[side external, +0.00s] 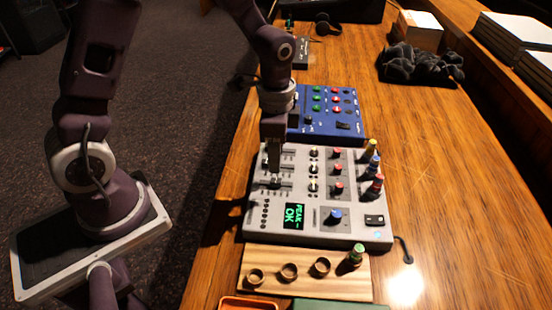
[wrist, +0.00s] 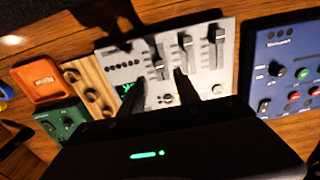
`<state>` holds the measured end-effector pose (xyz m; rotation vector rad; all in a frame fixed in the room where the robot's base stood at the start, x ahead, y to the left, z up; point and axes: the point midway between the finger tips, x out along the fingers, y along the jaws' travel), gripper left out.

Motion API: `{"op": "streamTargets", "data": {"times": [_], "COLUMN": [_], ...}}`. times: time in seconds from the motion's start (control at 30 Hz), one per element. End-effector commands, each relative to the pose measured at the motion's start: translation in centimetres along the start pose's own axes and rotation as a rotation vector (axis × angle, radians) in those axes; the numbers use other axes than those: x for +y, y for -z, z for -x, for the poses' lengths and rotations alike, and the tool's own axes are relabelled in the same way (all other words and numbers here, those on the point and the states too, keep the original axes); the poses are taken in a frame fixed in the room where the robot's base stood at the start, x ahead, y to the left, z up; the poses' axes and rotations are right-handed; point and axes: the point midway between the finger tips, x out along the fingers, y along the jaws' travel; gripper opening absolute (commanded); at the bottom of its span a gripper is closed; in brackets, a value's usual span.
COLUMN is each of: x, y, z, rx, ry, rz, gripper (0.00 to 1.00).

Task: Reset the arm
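My gripper (side external: 273,180) points down over the slider area at the left of the grey mixer (side external: 350,232). In the wrist view my gripper (wrist: 157,76) shows two dark fingers spread apart, with a slider (wrist: 158,66) seen between them. Nothing is seen held. I cannot tell whether the fingertips touch the mixer or the slider. The mixer's lit screen (side external: 294,216) reads "PEAK – OK". Two more sliders (wrist: 187,45) (wrist: 219,40) show to the right of the fingers in the wrist view.
A blue control box (side external: 345,128) stands behind the mixer. Black cloth (side external: 420,65) lies back right. The right tabletop (side external: 470,190) is clear.

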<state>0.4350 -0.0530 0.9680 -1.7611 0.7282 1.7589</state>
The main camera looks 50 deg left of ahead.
Motion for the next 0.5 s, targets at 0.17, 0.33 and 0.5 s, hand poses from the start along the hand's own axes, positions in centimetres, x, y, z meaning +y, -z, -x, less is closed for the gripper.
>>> {"op": "streamTargets", "data": {"times": [0.17,0.33,0.5], "x": [0.0,1.6,6.3], "y": [-0.1,-2.3,-7.3], "z": [0.8,8.6,16.2], "rx": [0.009,0.1,0.262], "ry": [0.011,0.103,0.181], "rz": [0.015,0.198,0.48], "gripper": [0.38,0.38,0.38]}}
